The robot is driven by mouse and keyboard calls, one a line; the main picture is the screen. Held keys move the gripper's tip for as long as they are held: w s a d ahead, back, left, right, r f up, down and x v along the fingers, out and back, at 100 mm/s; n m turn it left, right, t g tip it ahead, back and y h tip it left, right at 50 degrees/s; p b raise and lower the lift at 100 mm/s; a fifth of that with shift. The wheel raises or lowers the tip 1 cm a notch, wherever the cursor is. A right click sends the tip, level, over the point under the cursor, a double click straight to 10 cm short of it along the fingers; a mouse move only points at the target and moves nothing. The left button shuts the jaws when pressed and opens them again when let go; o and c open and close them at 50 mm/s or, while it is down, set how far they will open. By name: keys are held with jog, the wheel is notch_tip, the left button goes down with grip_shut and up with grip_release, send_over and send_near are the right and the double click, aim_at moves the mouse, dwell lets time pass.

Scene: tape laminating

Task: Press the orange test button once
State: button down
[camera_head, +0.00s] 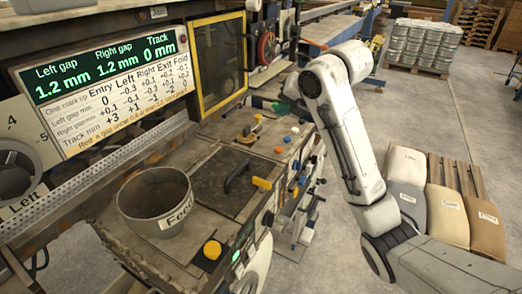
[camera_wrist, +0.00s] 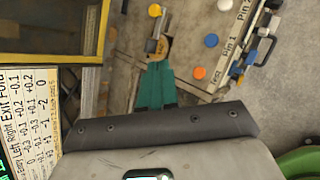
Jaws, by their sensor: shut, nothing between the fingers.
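The orange test button (camera_wrist: 200,73) is a small round cap with a "Test" label beside it in the wrist view. In the head view the orange button (camera_head: 295,129) sits on the machine top near its right edge. My gripper (camera_head: 268,104) is above the machine top, to the upper left of the button, and apart from it. In the wrist view my gripper's teal fingers (camera_wrist: 156,64) are together and empty, left of the button.
A blue button (camera_wrist: 211,40) and a white button (camera_wrist: 225,4) line up with the orange one. A black handle (camera_head: 240,177) and a feed bucket (camera_head: 154,201) stand on the machine. A display (camera_head: 105,80) is at left.

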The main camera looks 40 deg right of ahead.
aim_at(282, 150)
jog(key=shift+w+a, duration=0.1)
dwell(0.3)
notch_tip(282, 150, down, 9)
jog(key=b, duration=0.6)
jog(key=shift+r, duration=0.2)
jog(key=shift+f+b, duration=0.1)
jog(key=shift+b, duration=0.25)
dwell(1.5)
jog(key=shift+f, duration=0.3)
jog(key=shift+f+b, duration=0.6)
dwell(0.9)
jog(key=shift+r, duration=0.15)
jog(key=shift+r+p, duration=0.7)
jog(key=shift+r, duration=0.15)
jog(key=shift+r, duration=0.1)
